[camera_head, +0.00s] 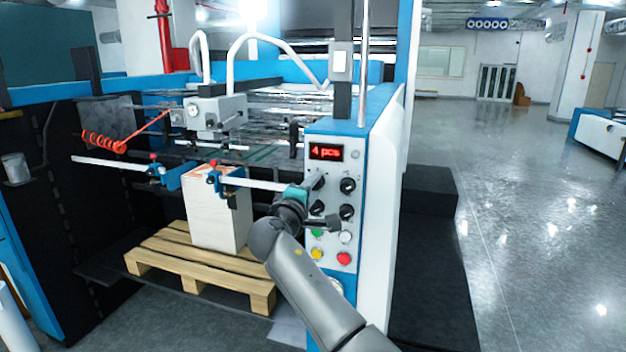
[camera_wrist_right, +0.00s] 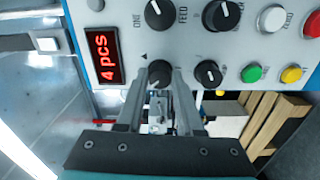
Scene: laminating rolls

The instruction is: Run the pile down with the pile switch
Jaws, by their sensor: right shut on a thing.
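The grey control panel (camera_head: 331,221) has a red display (camera_head: 326,152) reading "4 pcs"; the display also shows in the right wrist view (camera_wrist_right: 103,58). My right gripper (camera_wrist_right: 159,76) is shut on the upper-left black knob (camera_wrist_right: 159,68), with a finger on each side; its label is not readable, so I cannot confirm it is the pile switch. In the head view my right gripper (camera_head: 314,187) reaches the panel from the lower left. The pile (camera_head: 213,215), a pale block of sheets, stands on a wooden pallet (camera_head: 165,262). My left gripper is not in view.
Other black knobs (camera_head: 347,185) sit close beside. Below them are green (camera_head: 317,233), white (camera_head: 345,237), yellow (camera_head: 317,254) and red (camera_head: 343,258) buttons. A black step (camera_head: 431,190) stands right of the machine; the floor (camera_head: 530,230) beyond is clear.

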